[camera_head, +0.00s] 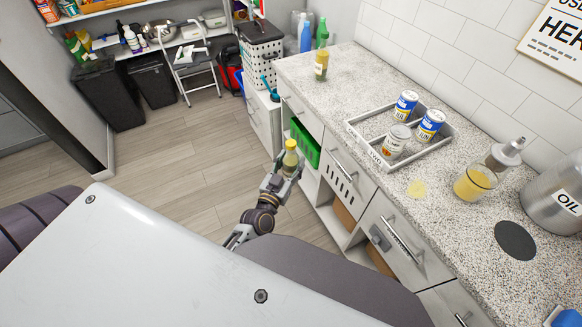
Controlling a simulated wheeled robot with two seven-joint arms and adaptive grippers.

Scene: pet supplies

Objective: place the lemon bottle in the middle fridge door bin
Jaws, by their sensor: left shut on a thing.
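A small yellow bottle with a yellow cap (290,157), which looks like the lemon bottle, is upright in my left gripper (288,172). The gripper is shut around its lower part, which the fingers partly hide. It is held in the air above the floor, in front of the drawers and left of the counter. No fridge or door bin is in view. My right gripper is not in view.
The speckled counter (345,97) runs along the right, with a similar yellowish bottle (321,66), a grey tray (421,157) of cans and an oil container (556,195). A step stool (191,70) and dark bins stand behind. The wooden floor (165,170) at left is clear.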

